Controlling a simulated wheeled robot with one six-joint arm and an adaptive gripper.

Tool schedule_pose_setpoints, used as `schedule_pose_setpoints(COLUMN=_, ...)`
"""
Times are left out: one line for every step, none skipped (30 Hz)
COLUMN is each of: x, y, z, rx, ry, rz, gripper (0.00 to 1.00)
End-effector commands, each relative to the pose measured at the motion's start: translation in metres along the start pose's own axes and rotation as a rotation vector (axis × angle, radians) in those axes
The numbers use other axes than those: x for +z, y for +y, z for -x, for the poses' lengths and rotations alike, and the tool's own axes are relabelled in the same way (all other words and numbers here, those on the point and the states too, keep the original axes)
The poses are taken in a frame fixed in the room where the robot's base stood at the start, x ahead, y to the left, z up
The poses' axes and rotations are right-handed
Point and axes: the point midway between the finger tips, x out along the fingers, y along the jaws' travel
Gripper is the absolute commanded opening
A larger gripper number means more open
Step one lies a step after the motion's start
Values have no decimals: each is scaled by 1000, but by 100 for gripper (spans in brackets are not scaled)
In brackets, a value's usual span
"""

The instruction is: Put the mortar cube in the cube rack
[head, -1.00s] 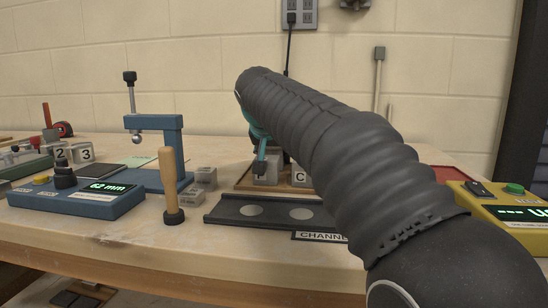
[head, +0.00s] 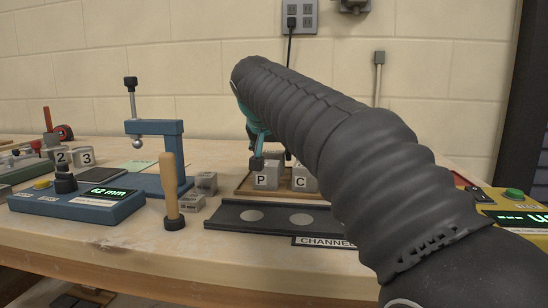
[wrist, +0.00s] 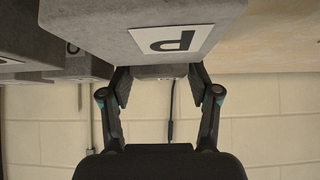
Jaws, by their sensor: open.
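A grey cube labelled P (head: 266,180) stands on a wooden board (head: 244,190) at the back, beside a grey cube labelled C (head: 302,180). The P cube fills the top of the wrist view (wrist: 110,35), upside down. My gripper (wrist: 160,78) is open, with its two fingers apart near the P cube. A grey block (wrist: 160,72) shows between the fingertips; I cannot tell whether they touch it. I cannot tell which thing is the cube rack.
A dark tray with two round discs (head: 270,216) lies in front of the board. A yellow device (head: 515,210) is right.

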Motion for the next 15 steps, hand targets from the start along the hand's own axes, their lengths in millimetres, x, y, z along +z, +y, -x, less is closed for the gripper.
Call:
schedule_pose_setpoints(x=-2, y=-1, z=14, rx=-4, ry=3, rz=1, gripper=62)
schedule_pose_setpoints(x=-2, y=-1, z=20, rx=-4, ry=3, rz=0, gripper=62)
schedule_pose_setpoints(x=-2, y=-1, z=28, rx=-4, ry=3, rz=0, gripper=62)
schedule_pose_setpoints(x=-1, y=-1, z=34, rx=-3, ry=2, rz=0, gripper=62)
schedule_pose_setpoints(x=-1, y=-1, z=40, rx=-3, ry=2, rz=1, gripper=62)
schedule_pose_setpoints(x=-1, y=-1, z=48, rx=-4, ry=2, rz=1, gripper=62)
schedule_pose_setpoints(x=-1, y=-1, z=53, rx=-3, ry=2, rz=1, gripper=62)
schedule_pose_setpoints(x=-1, y=-1, z=58, rx=-3, ry=2, rz=1, gripper=62)
schedule_pose_setpoints(x=-1, y=-1, z=64, rx=-2, ry=2, rz=1, gripper=62)
schedule_pose_setpoints(x=-1, y=-1, z=68, rx=-2, ry=2, rz=1, gripper=62)
schedule_pose_setpoints(x=-1, y=-1, z=71, rx=-2, ry=1, rz=2, gripper=62)
schedule_pose_setpoints(x=-1, y=-1, z=76, rx=-2, ry=2, rz=2, gripper=62)
schedule_pose_setpoints(x=-1, y=-1, z=78, rx=-2, ry=2, rz=2, gripper=62)
schedule_pose_setpoints(x=-1, y=-1, z=81, rx=-1, ry=1, rz=2, gripper=62)
schedule_pose_setpoints(x=0, y=0, z=83, rx=-1, ry=1, rz=1, gripper=62)
